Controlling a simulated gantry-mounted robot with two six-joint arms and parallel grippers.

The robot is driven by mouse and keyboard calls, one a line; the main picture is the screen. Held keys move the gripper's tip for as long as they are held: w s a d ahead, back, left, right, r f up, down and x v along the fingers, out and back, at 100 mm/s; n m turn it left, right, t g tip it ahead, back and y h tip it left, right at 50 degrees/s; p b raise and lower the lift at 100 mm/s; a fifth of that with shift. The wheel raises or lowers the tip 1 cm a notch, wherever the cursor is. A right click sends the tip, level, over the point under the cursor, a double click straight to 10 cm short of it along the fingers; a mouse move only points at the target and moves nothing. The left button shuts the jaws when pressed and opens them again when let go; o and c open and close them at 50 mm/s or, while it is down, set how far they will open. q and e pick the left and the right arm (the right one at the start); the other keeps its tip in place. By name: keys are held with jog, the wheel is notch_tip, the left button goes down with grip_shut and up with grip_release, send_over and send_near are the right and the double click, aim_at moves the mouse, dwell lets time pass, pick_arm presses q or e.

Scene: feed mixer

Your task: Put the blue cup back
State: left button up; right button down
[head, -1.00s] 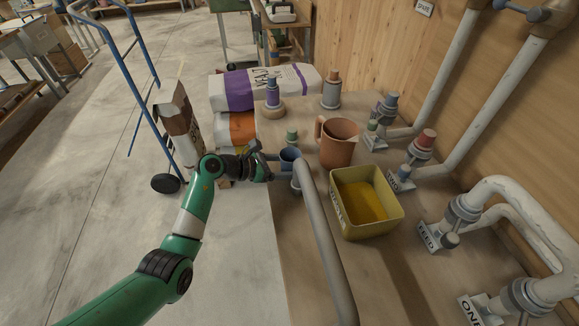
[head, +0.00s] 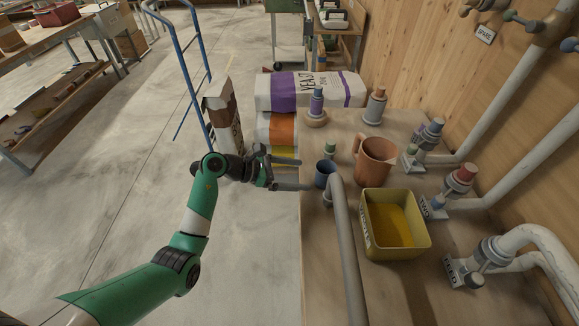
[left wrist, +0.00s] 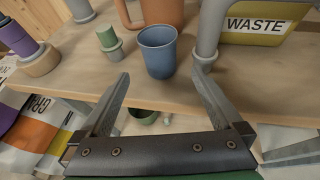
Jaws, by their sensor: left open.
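The blue cup (head: 325,173) stands upright on the wooden bench (head: 325,262), near its left edge and beside the grey pipe. It also shows in the left wrist view (left wrist: 158,52), just beyond my fingertips. My left gripper (head: 289,172) is open and empty, to the left of the cup at the bench edge, and apart from it. In the left wrist view, the open jaws (left wrist: 160,88) point towards the cup with a gap between them. My right gripper is not in view.
A grey pipe (head: 346,245) rises close to the cup. A terracotta jug (head: 376,160), a yellow waste bin (head: 394,250) and a small green-topped fitting (head: 329,150) stand nearby. Sacks (head: 308,91) lie behind the bench. A blue trolley (head: 181,60) stands on the floor at left.

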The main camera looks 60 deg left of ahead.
pick_arm(q)
jog(key=v, duration=0.3)
jog(key=shift+f, duration=0.1)
jog(key=shift+w, duration=0.1)
